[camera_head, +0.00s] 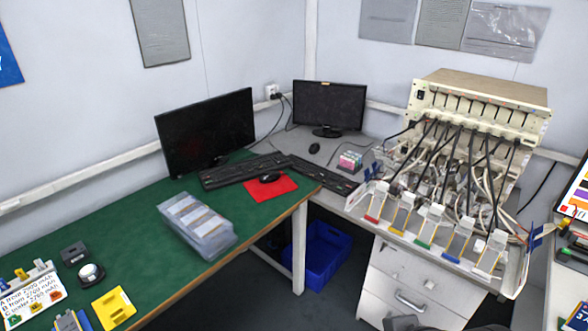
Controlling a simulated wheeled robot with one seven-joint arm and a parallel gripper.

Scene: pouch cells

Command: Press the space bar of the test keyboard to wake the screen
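Two dark keyboards are in view. One keyboard (243,170) lies on the green bench top in front of the larger monitor (207,130). The other keyboard (322,174) lies at an angle across the corner, in front of the smaller monitor (329,105) and towards the tester rack. Both screens are dark. I cannot tell from labels which is the test keyboard, and the space bars are too small to make out. My gripper is not recognisable in this view.
A mouse (269,177) sits on a red mat (271,188), near a clear stacked tray (200,228). A second mouse (314,148) and a pink-and-green box (350,161) stand behind the angled keyboard. The cabled tester rack (480,100) fills the right. A blue crate (322,254) is on the floor.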

